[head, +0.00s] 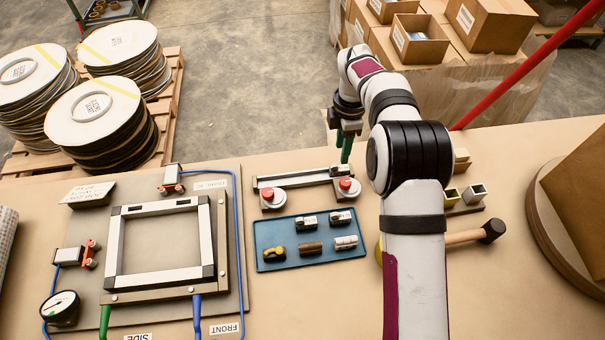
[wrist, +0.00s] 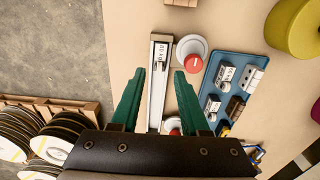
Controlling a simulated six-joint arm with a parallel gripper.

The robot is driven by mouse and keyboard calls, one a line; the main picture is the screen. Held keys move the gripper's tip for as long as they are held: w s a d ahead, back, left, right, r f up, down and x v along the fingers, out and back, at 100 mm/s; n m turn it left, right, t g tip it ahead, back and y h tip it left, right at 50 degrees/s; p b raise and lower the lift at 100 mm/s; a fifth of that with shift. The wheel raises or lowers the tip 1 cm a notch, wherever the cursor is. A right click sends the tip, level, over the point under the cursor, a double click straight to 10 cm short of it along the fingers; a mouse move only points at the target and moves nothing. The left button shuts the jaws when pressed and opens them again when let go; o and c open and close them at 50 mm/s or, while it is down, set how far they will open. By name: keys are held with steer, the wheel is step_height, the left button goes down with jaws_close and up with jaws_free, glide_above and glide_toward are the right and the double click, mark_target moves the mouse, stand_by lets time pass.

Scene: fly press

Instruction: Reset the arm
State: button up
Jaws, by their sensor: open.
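My gripper (head: 344,148) is at the far edge of the bench in the head view, with its green fingers pointing down. In the wrist view my gripper (wrist: 159,72) has its two green fingers spread apart with nothing held between them. A pale rail (head: 300,178) with two red buttons lies below and nearer on the bench. The rail also shows between and beyond the fingers in the wrist view (wrist: 158,78). I cannot tell the exact height of the fingers above the bench.
A blue tray (head: 265,228) with several small parts lies in front of the rail. A clamping frame (head: 112,245) with gauge and hoses is at left. A mallet (head: 465,236) and small blocks lie right of my arm. Cartons (head: 490,25) and a red bar (head: 515,68) stand behind.

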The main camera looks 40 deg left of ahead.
steer(key=s+d+r+m, duration=0.4)
steer(key=d+r+m, duration=0.3)
steer(key=d, duration=0.2)
steer(key=s+d+r+m, duration=0.4)
steer(key=d+r+m, duration=0.3)
steer(key=d, duration=0.2)
steer(key=s+d+m+y, duration=0.1)
steer(key=s+d+m, duration=0.4)
steer(key=s+m, duration=0.4)
steer(key=s+d+f+m, duration=0.1)
steer(key=s+d+m, duration=0.4)
steer(key=s+m, duration=0.4)
steer(key=s, duration=0.3)
steer(key=shift+s+d+f+m+y, duration=0.2)
steer(key=shift+d+f+m+y, duration=0.1)
steer(key=shift+d+y, duration=0.1)
